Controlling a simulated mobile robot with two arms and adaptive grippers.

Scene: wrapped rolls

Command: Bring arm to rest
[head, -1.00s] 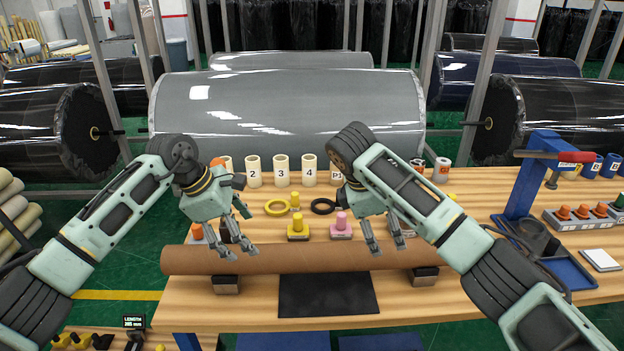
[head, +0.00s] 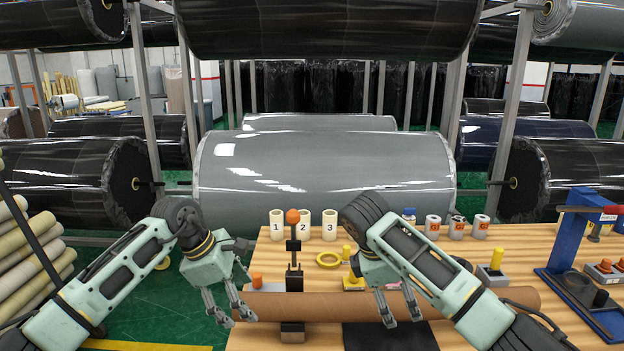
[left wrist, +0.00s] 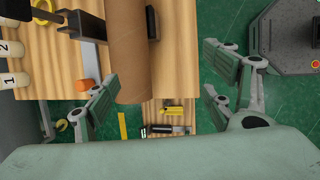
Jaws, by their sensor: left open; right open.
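My left gripper (head: 231,306) is open and empty, just off the left edge of the workbench, near the left end of the brown roll. In the left wrist view my left gripper (left wrist: 160,95) has its two fingers wide apart, with the end of the brown roll (left wrist: 128,52) beyond them, nearer the left finger. My right gripper (head: 400,308) is open in front of the brown roll (head: 330,306); I see nothing held in it. The roll lies across supports on the workbench, and my right arm hides part of it.
Numbered cream cores (head: 276,224) stand at the back of the bench (head: 262,258). A yellow ring (head: 329,260) lies in front of them. A blue press (head: 566,250) stands at the right. Cream rolls (head: 30,262) are stacked at the far left. Large wrapped rolls fill the racks behind.

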